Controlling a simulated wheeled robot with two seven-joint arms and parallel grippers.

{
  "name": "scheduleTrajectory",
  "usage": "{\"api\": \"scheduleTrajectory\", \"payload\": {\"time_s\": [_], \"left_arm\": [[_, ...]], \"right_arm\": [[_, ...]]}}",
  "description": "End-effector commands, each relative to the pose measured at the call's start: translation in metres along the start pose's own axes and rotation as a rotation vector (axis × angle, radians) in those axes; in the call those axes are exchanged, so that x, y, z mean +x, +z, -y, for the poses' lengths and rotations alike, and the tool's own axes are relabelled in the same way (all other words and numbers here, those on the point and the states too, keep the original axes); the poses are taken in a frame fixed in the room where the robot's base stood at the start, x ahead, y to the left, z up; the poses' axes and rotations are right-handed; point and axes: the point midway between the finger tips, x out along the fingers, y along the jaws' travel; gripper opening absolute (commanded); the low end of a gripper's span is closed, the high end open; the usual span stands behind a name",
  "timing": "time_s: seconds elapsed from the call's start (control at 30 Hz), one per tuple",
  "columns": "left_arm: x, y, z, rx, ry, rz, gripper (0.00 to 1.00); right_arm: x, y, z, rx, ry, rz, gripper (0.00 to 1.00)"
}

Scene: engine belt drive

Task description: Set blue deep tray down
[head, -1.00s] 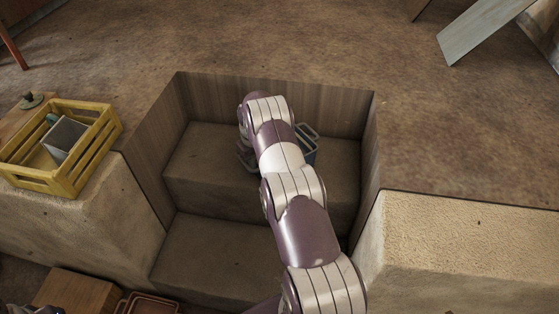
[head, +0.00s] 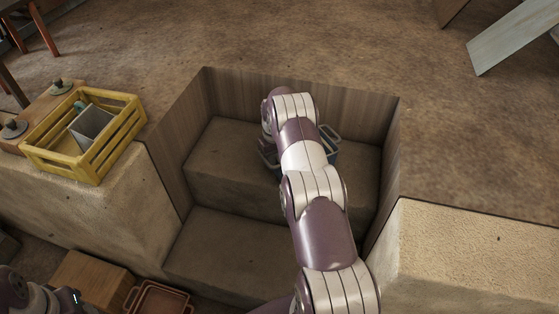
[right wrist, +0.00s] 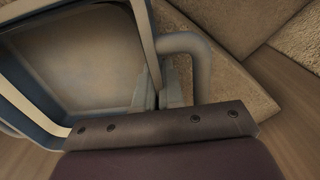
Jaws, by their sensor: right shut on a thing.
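The blue deep tray (head: 331,146) is mostly hidden behind my right arm in the head view. Its rim and a handle show over the upper step of the recess. In the right wrist view the tray (right wrist: 85,50) fills the left side, with bluish walls, a pale rim and an empty floor. My right gripper (right wrist: 162,92) is shut on the tray at its handle side. I cannot tell whether the tray's underside touches the step. In the head view, part of my left arm shows at the lower left corner, without its gripper.
The recess has an upper step (head: 235,168) and a lower step (head: 225,250) between upright walls. A yellow crate (head: 85,140) holding a grey container stands on the left block. A wooden box (head: 92,280) and a reddish tray (head: 158,299) lie lower left. The right block (head: 480,245) is bare.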

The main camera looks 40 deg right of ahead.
Motion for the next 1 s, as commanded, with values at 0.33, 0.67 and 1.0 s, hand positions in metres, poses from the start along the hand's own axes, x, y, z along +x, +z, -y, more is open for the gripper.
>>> {"api": "scheduleTrajectory", "payload": {"time_s": [0.33,0.67,1.0], "left_arm": [[-0.021,-0.003,0.000,0.000,0.000,0.000,0.52],[-0.030,-0.004,0.000,0.000,0.000,0.000,0.52],[-0.046,-0.005,0.000,0.000,0.000,0.000,0.52]], "right_arm": [[-0.061,0.042,-0.023,0.003,0.002,-0.003,0.00],[-0.094,0.094,-0.051,0.001,0.004,-0.006,0.00],[-0.120,0.102,-0.055,-0.001,0.005,-0.008,0.00]]}}
